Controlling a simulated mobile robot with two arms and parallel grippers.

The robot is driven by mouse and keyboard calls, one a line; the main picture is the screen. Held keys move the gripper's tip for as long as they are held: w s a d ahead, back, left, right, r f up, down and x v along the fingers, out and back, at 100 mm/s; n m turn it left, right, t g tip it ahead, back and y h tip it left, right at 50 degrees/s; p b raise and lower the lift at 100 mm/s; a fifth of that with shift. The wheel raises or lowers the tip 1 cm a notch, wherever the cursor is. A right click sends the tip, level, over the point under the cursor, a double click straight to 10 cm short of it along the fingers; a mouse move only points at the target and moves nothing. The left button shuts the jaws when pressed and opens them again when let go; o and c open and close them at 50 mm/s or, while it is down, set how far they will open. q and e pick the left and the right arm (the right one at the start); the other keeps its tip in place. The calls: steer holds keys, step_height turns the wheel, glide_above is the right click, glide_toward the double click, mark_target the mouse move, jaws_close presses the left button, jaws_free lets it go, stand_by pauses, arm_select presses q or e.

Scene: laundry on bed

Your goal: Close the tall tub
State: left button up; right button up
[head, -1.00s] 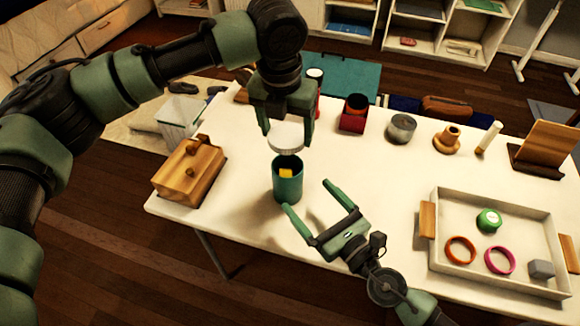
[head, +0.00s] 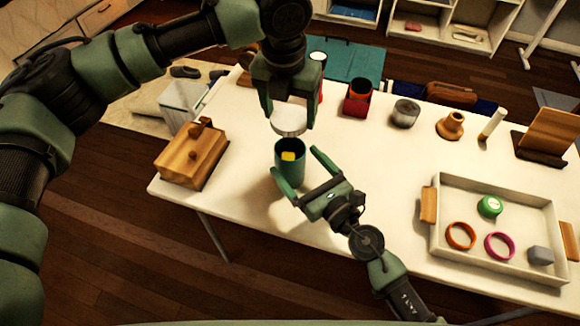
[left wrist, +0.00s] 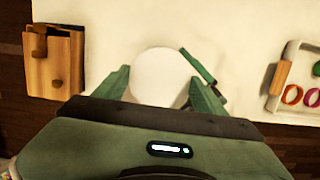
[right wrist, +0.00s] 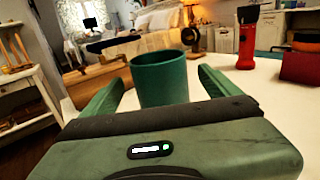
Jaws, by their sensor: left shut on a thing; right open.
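The tall tub (head: 289,172) is a dark green cylinder standing upright and open on the white table, with a yellow block (head: 288,156) inside. It also shows in the right wrist view (right wrist: 160,78). My left gripper (head: 288,122) is shut on a round white lid (head: 289,118) and holds it just above the tub's rim, with a gap. The lid fills the space between the fingers in the left wrist view (left wrist: 160,76). My right gripper (head: 297,172) is open, its two fingers on either side of the tub. I cannot tell whether they touch it.
A wooden box (head: 188,160) stands left of the tub. A white tray (head: 490,272) with rings and small items lies right. A red container (head: 358,100), a grey jar (head: 405,113) and a wooden stand (head: 450,125) line the back. The table's middle is clear.

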mark_target(290, 164)
steer(key=x, duration=0.6)
steer(key=shift+a, duration=0.1)
jaws_close()
arm_select(q)
steer(key=shift+f, duration=2.5)
steer(key=shift+f, duration=0.9)
steer(key=shift+f, duration=0.55)
